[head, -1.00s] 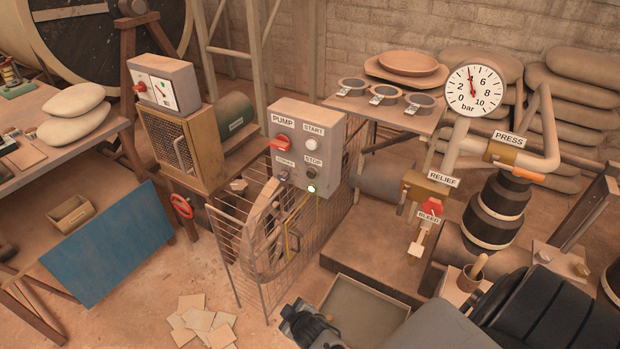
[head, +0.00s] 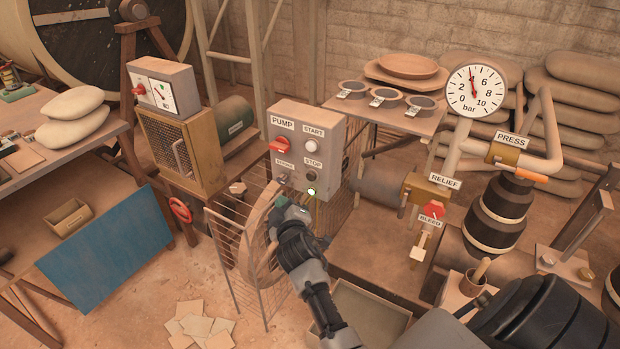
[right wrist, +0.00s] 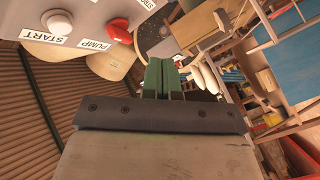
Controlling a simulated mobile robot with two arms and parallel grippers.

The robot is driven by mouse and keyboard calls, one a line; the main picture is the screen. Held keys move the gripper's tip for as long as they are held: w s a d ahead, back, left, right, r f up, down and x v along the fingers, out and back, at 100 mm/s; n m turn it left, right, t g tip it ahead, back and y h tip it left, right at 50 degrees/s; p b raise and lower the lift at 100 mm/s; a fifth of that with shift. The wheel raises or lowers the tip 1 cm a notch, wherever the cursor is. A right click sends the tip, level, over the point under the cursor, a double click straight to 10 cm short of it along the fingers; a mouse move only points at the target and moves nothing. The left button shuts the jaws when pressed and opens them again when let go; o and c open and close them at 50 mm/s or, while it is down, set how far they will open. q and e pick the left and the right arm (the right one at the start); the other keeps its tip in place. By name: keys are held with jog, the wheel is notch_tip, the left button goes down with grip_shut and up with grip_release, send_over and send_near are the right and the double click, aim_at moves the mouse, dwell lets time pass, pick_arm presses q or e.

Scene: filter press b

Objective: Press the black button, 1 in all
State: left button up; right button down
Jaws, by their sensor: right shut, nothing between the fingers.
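The grey control box (head: 308,150) stands in the middle of the head view. The black button does not show in the right wrist view. My right gripper (head: 280,205) is shut and empty, below and left of the button and apart from it, in front of the wire guard. Its green fingers show close together in the right wrist view (right wrist: 163,78). My left gripper is not in view.
The box also carries a red PUMP knob (head: 281,145), a white START button (head: 310,146) and a small key switch (head: 283,178). A wire guard (head: 240,255) around a wheel (head: 262,235) stands below. A pressure gauge (head: 475,91) and pipes stand to the right.

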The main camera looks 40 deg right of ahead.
aim_at(311, 176)
jog(key=w+d, duration=0.3)
jog(key=d, duration=0.5)
jog(key=shift+w, duration=0.2)
jog(key=shift+d, duration=0.2)
dwell(1.8)
jog(key=shift+w+d, duration=0.15)
jog(key=shift+d, duration=0.1)
jog(key=shift+w+d, duration=0.2)
jog(key=shift+d, duration=0.25)
dwell(0.7)
dwell(0.3)
jog(key=shift+s+a, duration=0.4)
jog(key=shift+a, duration=0.45)
